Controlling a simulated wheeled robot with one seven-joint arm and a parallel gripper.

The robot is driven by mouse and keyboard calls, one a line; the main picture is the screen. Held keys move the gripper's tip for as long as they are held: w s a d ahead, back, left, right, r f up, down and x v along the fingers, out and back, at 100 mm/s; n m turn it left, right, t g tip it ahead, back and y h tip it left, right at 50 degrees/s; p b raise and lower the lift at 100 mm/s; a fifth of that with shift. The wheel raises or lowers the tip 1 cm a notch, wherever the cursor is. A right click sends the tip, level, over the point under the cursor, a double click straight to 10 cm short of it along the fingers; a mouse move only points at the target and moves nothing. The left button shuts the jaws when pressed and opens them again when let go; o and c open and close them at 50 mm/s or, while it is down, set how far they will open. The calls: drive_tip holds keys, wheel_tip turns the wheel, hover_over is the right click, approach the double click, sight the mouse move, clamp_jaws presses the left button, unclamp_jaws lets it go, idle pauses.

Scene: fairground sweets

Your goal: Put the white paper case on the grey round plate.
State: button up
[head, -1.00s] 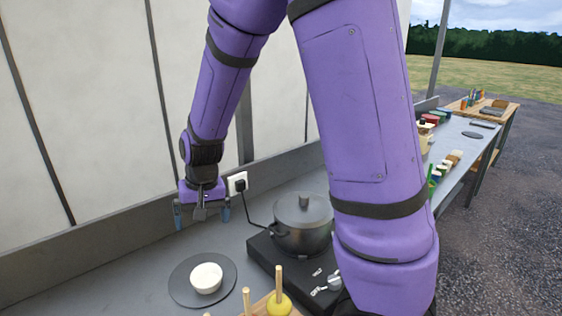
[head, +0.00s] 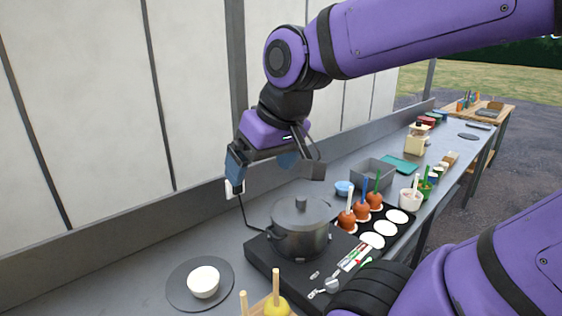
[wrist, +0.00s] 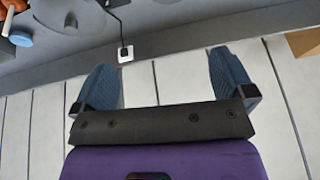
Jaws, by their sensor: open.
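A small white round case (head: 203,281), cup-shaped, sits upright on the dark grey round plate (head: 177,290) at the front left of the counter in the head view. My gripper (head: 274,168) is open and empty, high above and behind the pot. It is well apart from the case and plate, up and to the right of them. In the wrist view my gripper (wrist: 163,66) shows two blue fingers spread wide with nothing between them. Neither the case nor the plate can be made out there.
A lidded pot (head: 300,228) stands on a black hotplate (head: 262,256). To its right, a black tray (head: 357,234) holds toffee apples and white discs. A wooden stand (head: 262,304) with sticks is in front. A wall socket (wrist: 125,54) shows in the wrist view.

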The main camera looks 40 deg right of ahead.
drive_tip(key=shift+t+h, duration=0.3)
drive_tip(key=shift+h, duration=0.1)
drive_tip(key=shift+s+d+r, duration=0.1)
drive_tip(key=shift+s+r, duration=0.1)
drive_tip(key=shift+s, duration=0.45)
drive_tip(key=shift+s+d+r, duration=0.15)
drive_tip(key=shift+s+r, duration=0.05)
drive_tip(key=shift+s, duration=0.4)
drive_tip(key=shift+s+d+r, duration=0.1)
drive_tip(key=shift+s+r, duration=0.1)
drive_tip(key=shift+s, duration=0.45)
